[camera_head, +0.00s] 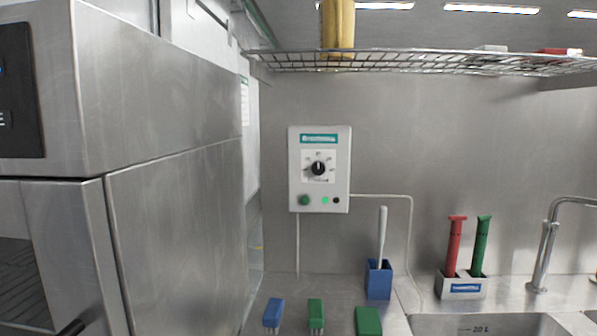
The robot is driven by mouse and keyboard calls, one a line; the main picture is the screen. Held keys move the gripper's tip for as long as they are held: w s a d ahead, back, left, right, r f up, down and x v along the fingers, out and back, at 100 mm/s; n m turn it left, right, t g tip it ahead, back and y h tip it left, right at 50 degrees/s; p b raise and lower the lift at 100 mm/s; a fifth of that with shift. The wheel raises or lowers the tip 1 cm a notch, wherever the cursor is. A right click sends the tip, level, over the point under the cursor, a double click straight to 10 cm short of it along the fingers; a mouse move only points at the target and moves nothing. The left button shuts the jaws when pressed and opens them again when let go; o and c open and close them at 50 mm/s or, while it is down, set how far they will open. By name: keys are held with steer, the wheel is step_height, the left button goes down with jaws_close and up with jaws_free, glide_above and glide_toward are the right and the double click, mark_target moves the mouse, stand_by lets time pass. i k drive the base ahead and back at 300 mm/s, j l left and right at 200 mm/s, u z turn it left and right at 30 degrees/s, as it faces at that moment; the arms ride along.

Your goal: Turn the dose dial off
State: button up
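The dose dial (318,168) is a round black knob on a pale square scale plate, in the middle of a light grey control box (341,185). The dial's pointer mark is too small to read for certain. Below the dial are a dark green button (304,200), a bright green light (325,200) and a small black spot. My gripper does not show in this view.
A tall steel cabinet (175,170) fills the left side. A wire shelf (430,63) hangs above the box. Below stand a blue holder (379,280) with a white-handled tool, several brushes, and a rack (462,287) with red and green handles. A sink (490,325) and tap (546,250) are at right.

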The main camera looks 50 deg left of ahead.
mark_target(318, 167)
steer(key=u, duration=1.7)
